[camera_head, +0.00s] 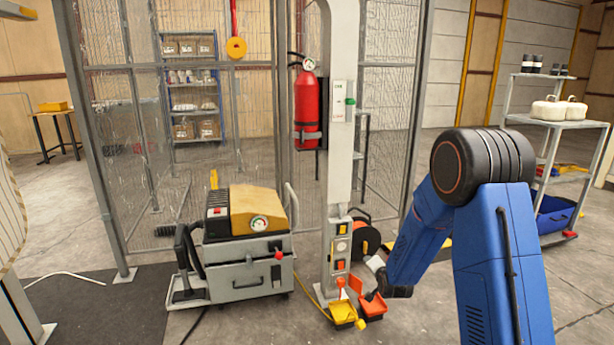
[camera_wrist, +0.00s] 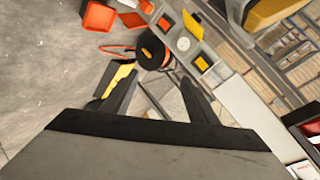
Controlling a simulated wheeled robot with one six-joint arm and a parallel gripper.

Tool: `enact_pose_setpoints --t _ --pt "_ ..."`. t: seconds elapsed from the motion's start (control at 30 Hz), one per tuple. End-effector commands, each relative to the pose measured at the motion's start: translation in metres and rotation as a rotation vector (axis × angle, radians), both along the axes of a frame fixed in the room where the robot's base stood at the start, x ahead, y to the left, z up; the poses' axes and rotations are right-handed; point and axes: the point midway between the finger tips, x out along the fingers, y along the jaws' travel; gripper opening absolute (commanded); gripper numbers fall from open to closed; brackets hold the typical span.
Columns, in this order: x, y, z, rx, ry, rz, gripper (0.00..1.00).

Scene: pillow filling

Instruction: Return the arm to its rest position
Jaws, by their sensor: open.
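My blue arm reaches in from the right in the head view, bent downward at the elbow. My gripper is at its low end, beside the foot of the grey control post (camera_head: 343,180); its fingers are too small to make out there. In the wrist view my gripper (camera_wrist: 158,85) shows two dark fingers spread apart with nothing held between them. The post's panel with orange and yellow buttons (camera_wrist: 183,43) lies beyond the fingertips. A black and orange reel (camera_wrist: 152,48) shows past the fingers, also behind the post in the head view (camera_head: 366,238).
A red pedal tray (camera_head: 372,308) and a yellow one (camera_head: 342,313) stand close to my gripper. A wheeled grey machine (camera_head: 248,270) is left of the post. A red fire extinguisher (camera_head: 307,110) hangs on the post. A shelf rack (camera_head: 560,122) stands right. Floor at lower right is clear.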

Motion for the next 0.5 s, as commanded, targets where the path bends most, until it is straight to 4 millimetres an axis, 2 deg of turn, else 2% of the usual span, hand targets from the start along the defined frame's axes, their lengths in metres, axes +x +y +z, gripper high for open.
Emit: enact_pose_setpoints --t 0.03,0.1,0.27,0.5 --pt "-0.007 -0.001 0.016 -0.018 0.009 0.012 0.54" --pt "-0.017 -0.002 0.032 -0.045 0.032 0.030 0.54" --pt "-0.045 -0.005 0.068 -0.105 0.083 0.073 0.54" --pt "-0.096 -0.010 0.116 -0.197 0.159 0.145 0.54"
